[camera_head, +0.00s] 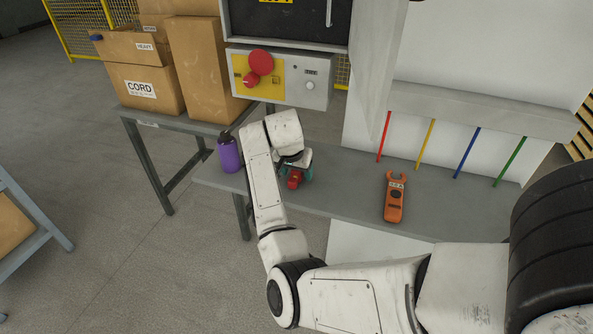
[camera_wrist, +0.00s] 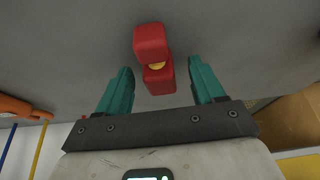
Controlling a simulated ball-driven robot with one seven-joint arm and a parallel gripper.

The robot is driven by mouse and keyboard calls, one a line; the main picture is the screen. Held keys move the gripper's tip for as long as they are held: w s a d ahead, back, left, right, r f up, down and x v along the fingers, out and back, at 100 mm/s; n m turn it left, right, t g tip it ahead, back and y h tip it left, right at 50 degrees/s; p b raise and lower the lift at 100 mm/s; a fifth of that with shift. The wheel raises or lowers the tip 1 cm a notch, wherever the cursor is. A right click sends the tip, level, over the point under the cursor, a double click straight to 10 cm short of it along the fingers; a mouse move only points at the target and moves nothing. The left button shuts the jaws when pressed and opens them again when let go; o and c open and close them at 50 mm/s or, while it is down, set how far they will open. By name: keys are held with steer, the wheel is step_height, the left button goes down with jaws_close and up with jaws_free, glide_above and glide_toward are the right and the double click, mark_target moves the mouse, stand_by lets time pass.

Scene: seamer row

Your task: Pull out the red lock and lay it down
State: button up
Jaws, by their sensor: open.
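The red lock (camera_head: 294,180) lies on the grey shelf (camera_head: 345,190), just below my gripper (camera_head: 303,170). In the wrist view the lock (camera_wrist: 151,42) shows as red blocks with a small yellow part between them. My gripper (camera_wrist: 160,66) is open, with one teal finger on each side of the lock and a gap to each. Nothing is held. My wrist covers part of this spot in the head view. The control box (camera_head: 300,85) above has a yellow plate with a large red button (camera_head: 260,62) and a smaller red knob (camera_head: 250,80).
A purple bottle (camera_head: 229,153) stands on the shelf left of my wrist. An orange meter (camera_head: 394,198) lies to the right. Red, yellow, blue and green rods (camera_head: 425,143) lean behind it. Cardboard boxes (camera_head: 143,88) stand on a bench at the left.

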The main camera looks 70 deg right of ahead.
steer(key=v, duration=1)
steer(key=shift+a+r, duration=0.2)
steer(key=shift+r, duration=0.15)
steer(key=s+a+f+n+t, duration=0.1)
steer(key=s+a+f+n, duration=0.2)
steer(key=a+f+n, duration=0.3)
steer(key=s+a+f+n, duration=0.3)
steer(key=a+f+n, duration=0.1)
steer(key=a+f, duration=0.45)
steer(key=s+a+f+n+y, duration=0.4)
steer(key=s+a, duration=0.7)
steer(key=a, duration=0.4)
steer(key=f+n, duration=0.1)
steer(key=n, duration=0.1)
steer(key=shift+f+n, duration=0.2)
steer(key=shift+n, duration=0.2)
steer(key=shift+a, duration=0.1)
steer(key=shift+c, duration=0.2)
